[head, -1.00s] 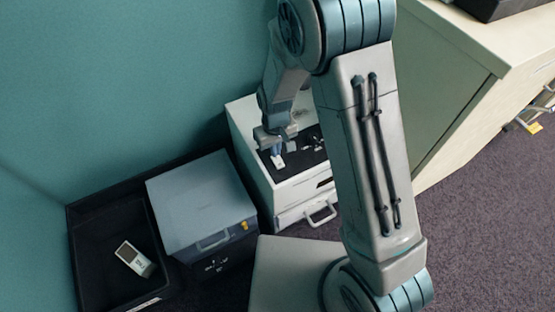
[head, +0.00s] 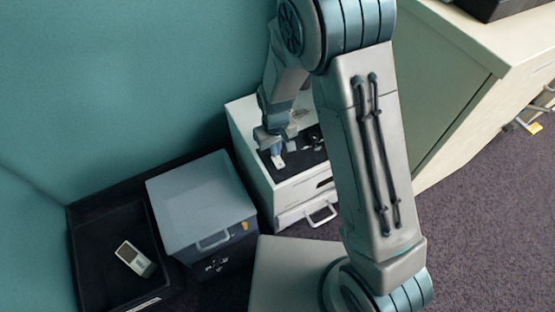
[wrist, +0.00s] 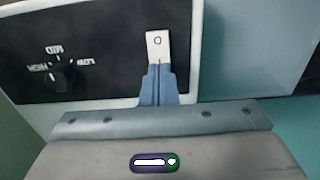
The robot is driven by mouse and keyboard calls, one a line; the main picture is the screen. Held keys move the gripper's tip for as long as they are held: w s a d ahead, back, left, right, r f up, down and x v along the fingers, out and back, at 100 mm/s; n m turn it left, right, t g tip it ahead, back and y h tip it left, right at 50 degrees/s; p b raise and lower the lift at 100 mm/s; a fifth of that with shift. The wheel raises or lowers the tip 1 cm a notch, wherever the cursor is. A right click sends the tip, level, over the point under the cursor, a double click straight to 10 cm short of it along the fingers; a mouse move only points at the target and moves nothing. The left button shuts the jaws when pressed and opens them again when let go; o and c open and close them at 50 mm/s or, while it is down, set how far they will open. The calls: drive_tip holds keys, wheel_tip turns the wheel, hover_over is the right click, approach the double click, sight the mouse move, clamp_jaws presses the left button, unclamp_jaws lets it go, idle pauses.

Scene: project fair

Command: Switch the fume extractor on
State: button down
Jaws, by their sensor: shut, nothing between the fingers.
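The fume extractor (head: 245,115) appears to be the white box by the wall, with a dark panel (head: 311,157) on top. In the wrist view the dark panel (wrist: 105,30) carries a black knob (wrist: 63,76) marked LOW, MID and HIGH. A white rocker switch (wrist: 157,42) with an "O" mark sits near the panel's edge; it also shows in the head view (head: 279,162). My gripper (wrist: 158,72) is shut and empty, its fingertips over the switch's near end. They hide that end; I cannot tell whether they touch it.
A grey-topped box (head: 200,200) with a handle stands left of the extractor. A black tray (head: 82,262) holds a small white device (head: 134,259). A pale cabinet (head: 450,80) stands to the right. My arm covers part of the extractor. Carpet (head: 480,230) is clear at lower right.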

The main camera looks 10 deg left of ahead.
drive_tip(key=shift+f+b, duration=0.7)
drive_tip(key=shift+f, duration=0.3)
idle(0.4)
drive_tip(key=shift+r, duration=0.1)
wheel_tip(320, 180, up, 7)
drive_tip(key=p, duration=0.5)
drive_tip(key=shift+p, duration=0.3)
idle(0.4)
drive_tip(key=s+d+r+m+p, duration=0.1)
drive_tip(key=d+r+p, duration=0.3)
drive_tip(key=r, duration=0.4)
drive_tip(key=s+d+r+m+t+p, duration=0.1)
drive_tip(key=d+r+p, duration=0.2)
drive_tip(key=r, duration=0.6)
drive_tip(key=d+r+m+p, duration=0.1)
drive_tip(key=d+r+p, duration=0.3)
drive_tip(key=r, duration=0.4)
drive_tip(key=s+d+r+m+p, duration=0.1)
drive_tip(key=s+d+r+p, duration=0.2)
drive_tip(key=r, duration=0.3)
drive_tip(key=s+d+r+m+t+p, duration=0.1)
drive_tip(key=s+d+r+p, duration=0.2)
drive_tip(key=r, duration=0.4)
drive_tip(key=s+d+r+m+p, duration=0.2)
drive_tip(key=s+d+r+p, duration=0.2)
drive_tip(key=s+r, duration=0.1)
drive_tip(key=shift+s+r+t+p, duration=0.2)
drive_tip(key=shift+r+t+p, duration=0.15)
drive_tip(key=shift+r, duration=0.5)
